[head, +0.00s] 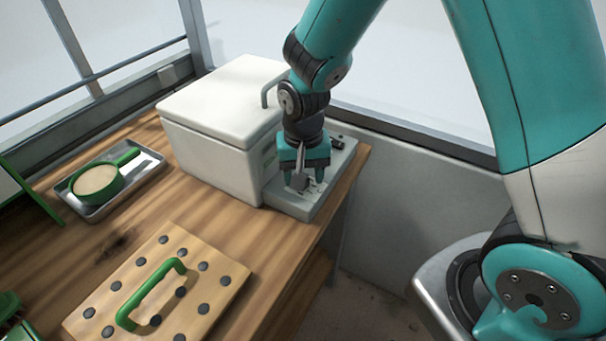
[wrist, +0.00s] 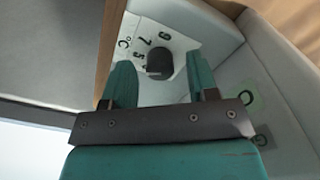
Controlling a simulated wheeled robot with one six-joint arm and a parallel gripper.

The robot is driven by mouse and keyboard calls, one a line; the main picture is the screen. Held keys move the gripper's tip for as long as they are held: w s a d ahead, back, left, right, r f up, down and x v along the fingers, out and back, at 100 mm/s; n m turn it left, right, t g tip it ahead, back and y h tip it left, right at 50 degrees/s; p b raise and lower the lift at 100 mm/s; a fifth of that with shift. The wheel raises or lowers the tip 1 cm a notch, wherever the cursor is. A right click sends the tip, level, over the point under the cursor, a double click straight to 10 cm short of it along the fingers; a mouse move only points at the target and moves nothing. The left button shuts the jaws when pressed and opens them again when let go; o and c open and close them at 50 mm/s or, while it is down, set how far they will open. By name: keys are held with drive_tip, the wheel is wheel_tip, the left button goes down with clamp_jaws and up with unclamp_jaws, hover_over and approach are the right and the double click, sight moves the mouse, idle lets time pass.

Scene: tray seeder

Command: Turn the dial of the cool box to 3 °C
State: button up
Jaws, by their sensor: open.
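The white cool box (head: 205,145) stands at the back of the wooden table, lid closed. A low grey-white panel (head: 290,208) joins its right side. The dial (wrist: 160,62) is a dark round knob in the wrist view, on a pale plate with °C and the figures 9, 7 and 5 beside it. The 3 is not readable, and I cannot tell where the dial points. My gripper (head: 303,180) points down over the panel. In the wrist view its teal fingers (wrist: 159,72) are apart, one either side of the dial; I cannot tell whether they touch it.
A metal tray (head: 142,178) with a green-handled scoop (head: 97,180) lies left of the cool box. A wooden board (head: 215,262) with dark discs and a green handle lies in front. A grey wall (head: 420,190) stands right of the table.

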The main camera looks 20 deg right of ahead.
drive_tip(key=shift+f, duration=0.4)
drive_tip(key=c, duration=0.9)
drive_tip(key=shift+c, duration=0.2)
drive_tip(key=shift+n, duration=0.4)
drive_tip(key=n+p, duration=0.1)
drive_tip(key=n, duration=0.3)
drive_tip(key=shift+r+n, duration=0.1)
drive_tip(key=shift+n, duration=0.2)
drive_tip(key=shift+n+p, duration=0.35)
drive_tip(key=shift+n, duration=1.95)
